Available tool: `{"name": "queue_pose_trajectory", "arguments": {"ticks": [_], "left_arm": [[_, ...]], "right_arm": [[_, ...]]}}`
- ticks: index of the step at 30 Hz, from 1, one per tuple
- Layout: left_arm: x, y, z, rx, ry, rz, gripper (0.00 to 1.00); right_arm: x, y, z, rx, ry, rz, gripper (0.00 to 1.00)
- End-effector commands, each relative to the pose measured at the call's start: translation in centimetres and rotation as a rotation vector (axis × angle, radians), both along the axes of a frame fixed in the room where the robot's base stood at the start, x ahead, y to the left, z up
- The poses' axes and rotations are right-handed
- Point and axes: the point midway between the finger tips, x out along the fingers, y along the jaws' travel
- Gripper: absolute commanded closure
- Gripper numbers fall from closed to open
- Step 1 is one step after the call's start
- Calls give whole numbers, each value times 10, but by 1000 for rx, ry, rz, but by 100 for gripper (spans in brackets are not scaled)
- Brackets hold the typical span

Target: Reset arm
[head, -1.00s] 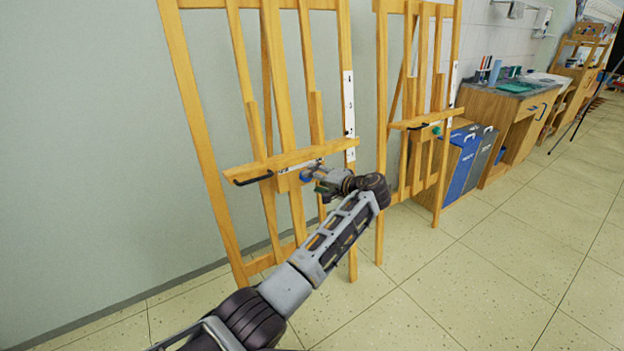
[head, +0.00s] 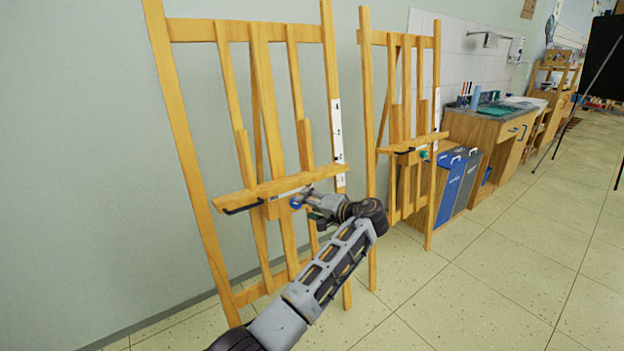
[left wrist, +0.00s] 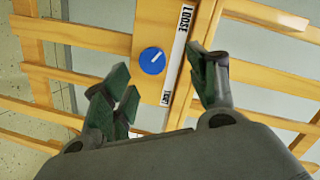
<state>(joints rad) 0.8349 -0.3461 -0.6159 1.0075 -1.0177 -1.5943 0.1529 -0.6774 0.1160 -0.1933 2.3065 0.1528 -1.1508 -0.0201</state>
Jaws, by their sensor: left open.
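My left arm reaches in from the bottom of the head view to the nearer wooden easel (head: 184,135). My left gripper (head: 312,205) is just right of the easel's blue round knob (head: 296,202), below its tray. In the left wrist view the left gripper (left wrist: 160,88) is open with dark green finger pads apart and nothing between them. There the blue knob (left wrist: 152,60) has a white pointer line and lies beyond the fingertips, apart from them. A white strip (left wrist: 177,55) beside it reads LOOSE at one end and TIGHT at the other. My right gripper is not in view.
A second easel (head: 366,120) stands to the right. Beyond it are blue and grey bins (head: 450,185) and a wooden sink cabinet (head: 480,130). A plain wall (head: 90,180) is behind the easels.

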Motion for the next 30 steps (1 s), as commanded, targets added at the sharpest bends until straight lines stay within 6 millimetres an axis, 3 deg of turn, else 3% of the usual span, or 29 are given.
{"name": "queue_pose_trajectory", "arguments": {"ticks": [1, 2, 21, 30], "left_arm": [[-8, -18, -9, -12, 16, -25, 42], [-7, -17, -10, -12, 16, -25, 42], [39, 28, -25, -12, 12, -19, 42], [47, 36, -28, -12, 11, -18, 42]], "right_arm": [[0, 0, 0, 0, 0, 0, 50], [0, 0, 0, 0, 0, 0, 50], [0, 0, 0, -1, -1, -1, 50], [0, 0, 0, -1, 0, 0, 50]]}}
